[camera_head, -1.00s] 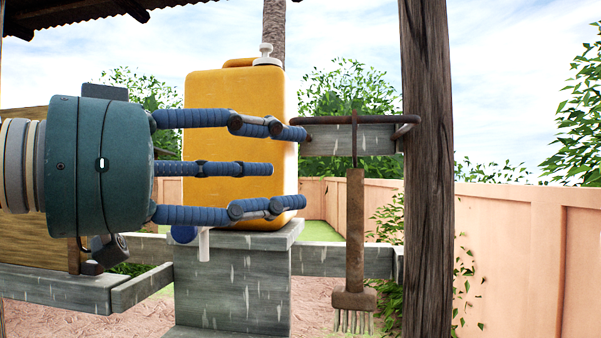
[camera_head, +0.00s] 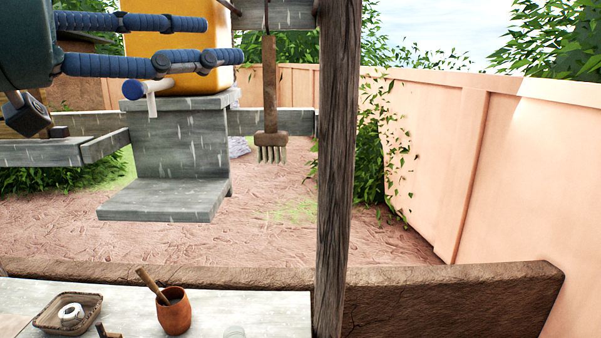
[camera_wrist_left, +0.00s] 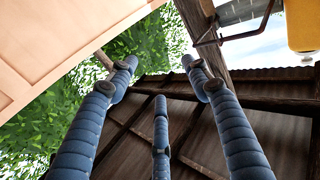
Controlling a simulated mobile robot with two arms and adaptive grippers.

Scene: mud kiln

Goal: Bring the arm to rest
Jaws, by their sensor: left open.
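My left gripper (camera_head: 220,42) is at the upper left of the head view, partly cut off by the frame's top edge. Its blue ribbed fingers are spread and point right, with nothing between them. It is in front of the yellow jerrycan (camera_head: 180,45) and overlaps it in the picture. In the left wrist view the three fingers (camera_wrist_left: 160,80) are apart and empty, with foliage, a post and the roof beyond them. My right gripper is not in view.
A dark wooden post (camera_head: 338,160) stands right of centre, with a brush (camera_head: 270,100) hanging left of it. A grey stand (camera_head: 180,150) bears the jerrycan. Below, a tabletop (camera_head: 240,306) holds a basket (camera_head: 48,322) and a clay pot (camera_head: 174,312). A pink wall (camera_head: 430,140) closes the right.

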